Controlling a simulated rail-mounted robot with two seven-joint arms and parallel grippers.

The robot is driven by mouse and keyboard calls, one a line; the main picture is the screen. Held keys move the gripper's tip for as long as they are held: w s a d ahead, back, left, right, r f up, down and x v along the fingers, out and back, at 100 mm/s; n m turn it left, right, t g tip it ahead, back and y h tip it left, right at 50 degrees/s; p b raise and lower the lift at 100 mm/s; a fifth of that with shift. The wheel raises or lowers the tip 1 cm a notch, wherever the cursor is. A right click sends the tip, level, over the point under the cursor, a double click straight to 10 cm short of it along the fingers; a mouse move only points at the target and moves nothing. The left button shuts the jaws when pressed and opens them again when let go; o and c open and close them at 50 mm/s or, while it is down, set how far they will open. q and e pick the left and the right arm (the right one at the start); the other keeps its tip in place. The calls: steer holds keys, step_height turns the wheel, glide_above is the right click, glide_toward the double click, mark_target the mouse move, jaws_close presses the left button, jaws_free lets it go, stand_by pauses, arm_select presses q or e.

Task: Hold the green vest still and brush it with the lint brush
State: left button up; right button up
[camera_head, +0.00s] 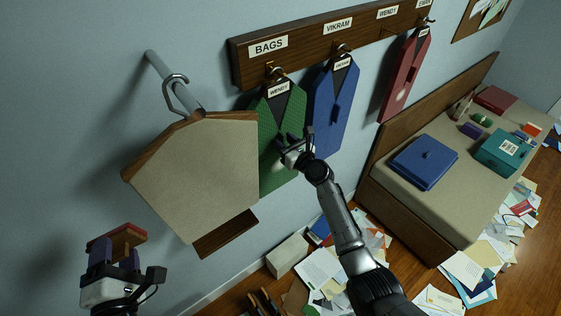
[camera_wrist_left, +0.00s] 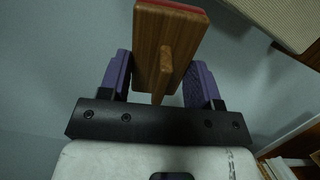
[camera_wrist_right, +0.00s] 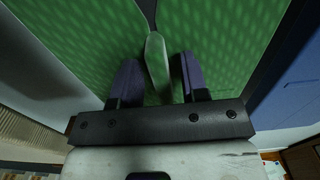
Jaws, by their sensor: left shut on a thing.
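The green vest (camera_head: 280,118) hangs on the wall rack under a WENDY tag, and its dotted green front fills the right wrist view (camera_wrist_right: 80,40). My right gripper (camera_head: 293,143) is at the vest's front. A raised green tab (camera_wrist_right: 156,65) stands between its fingers (camera_wrist_right: 160,80), which look open with a gap beside the tab. My left gripper (camera_head: 114,256) is at the lower left, shut on the lint brush (camera_head: 126,236), apart from the vest. The brush is wooden with a red edge, and its handle (camera_wrist_left: 166,65) is between the fingers.
A beige panel (camera_head: 195,170) on a wall hook (camera_head: 175,92) hangs between my left gripper and the vest. A blue vest (camera_head: 335,105) hangs close right of the green one, with a red vest (camera_head: 403,78) beyond. A bench (camera_head: 400,185) and scattered papers lie right.

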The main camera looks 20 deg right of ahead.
steer(key=shift+o, duration=0.4)
steer(key=shift+s, duration=0.1)
steer(key=v, duration=1.1)
steer(key=shift+s+d, duration=0.2)
steer(key=shift+s, duration=0.2)
steer(key=shift+n, duration=0.3)
